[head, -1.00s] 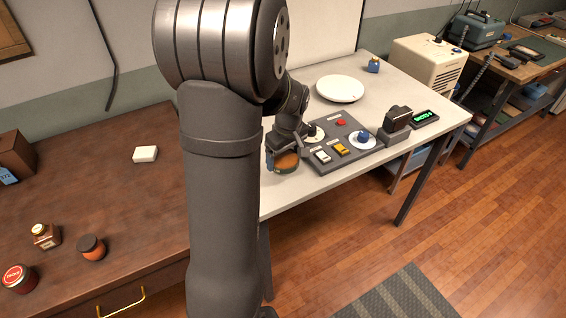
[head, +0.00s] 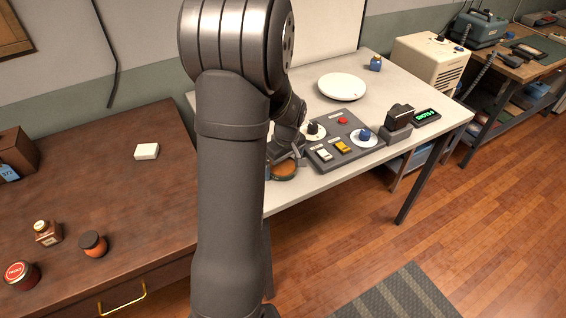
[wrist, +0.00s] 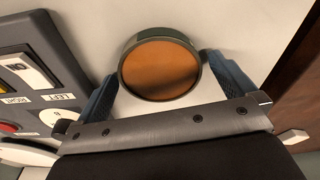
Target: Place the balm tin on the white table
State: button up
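The balm tin (head: 284,172), a round dark green tin with an orange-brown top, is at the near left part of the white table (head: 310,183). In the wrist view, the tin (wrist: 160,68) sits between the two blue fingers of my gripper (wrist: 160,67). The fingertips meet its sides, and my gripper appears shut on it. In the head view, my gripper (head: 287,162) is partly hidden by my own arm. The tin is level at or just above the tabletop; I cannot tell whether it touches.
A grey control panel (head: 322,165) with switches is right of the tin. A white plate (head: 342,87) lies farther back. The brown counter (head: 120,195) on the left holds jars and a white block (head: 147,151). Bare tabletop shows near the front edge.

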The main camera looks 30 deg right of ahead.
aim_at(282, 165)
notch_tip(282, 165, up, 12)
jog(key=s, duration=0.1)
jog(key=shift+s+d+r, duration=0.15)
jog(key=shift+s, duration=0.1)
dwell(0.5)
jog(key=f, duration=0.4)
jog(key=w+f, duration=0.1)
jog(key=f, duration=0.7)
jog(key=shift+w+f, duration=0.25)
jog(key=shift+f, duration=0.1)
notch_tip(282, 165, up, 3)
jog(key=shift+r, duration=0.75)
